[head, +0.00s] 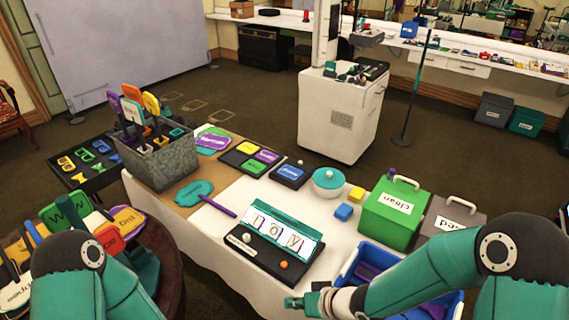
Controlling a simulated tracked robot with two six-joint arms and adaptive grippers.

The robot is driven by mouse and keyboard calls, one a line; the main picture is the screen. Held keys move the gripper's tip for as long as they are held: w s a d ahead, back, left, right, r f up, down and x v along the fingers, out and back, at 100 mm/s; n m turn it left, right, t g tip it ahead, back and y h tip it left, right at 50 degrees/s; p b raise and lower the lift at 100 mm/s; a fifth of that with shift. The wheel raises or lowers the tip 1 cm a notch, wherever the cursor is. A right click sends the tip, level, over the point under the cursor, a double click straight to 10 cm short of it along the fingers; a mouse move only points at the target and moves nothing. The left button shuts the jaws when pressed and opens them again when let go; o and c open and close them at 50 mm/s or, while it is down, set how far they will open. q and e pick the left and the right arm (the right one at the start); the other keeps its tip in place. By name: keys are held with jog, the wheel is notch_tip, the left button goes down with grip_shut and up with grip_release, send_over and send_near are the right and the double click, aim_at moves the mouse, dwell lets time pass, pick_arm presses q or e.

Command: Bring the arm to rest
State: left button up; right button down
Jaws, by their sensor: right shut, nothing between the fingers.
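My right gripper (298,302) is low in the middle of the head view, at the end of the right arm that comes in from the lower right. It is shut and empty, in front of the teal sign stand (250,228) with "TOY" letter cards and beside the blue bin. The right forearm passes over the blue bin (349,268) and hides part of it. My left arm shows at the lower left, and its gripper is out of view.
The white table (226,252) holds a green "clean" box (378,222), a grey box (432,222), a teal round pot (328,188) and small blocks. A grey metal bin (168,164) of paddles stands at the left. A round table with signs is near my left arm.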

jog(key=s+d+f+m+g+h, duration=0.3)
jog(key=s+d+f, duration=0.7)
jog(key=s+f, duration=0.4)
jog(key=shift+s+f+m+g+h, duration=0.2)
jog(key=shift+m+g+h, duration=0.2)
jog(key=shift+m+g, duration=0.15)
jog(key=shift+d, duration=0.1)
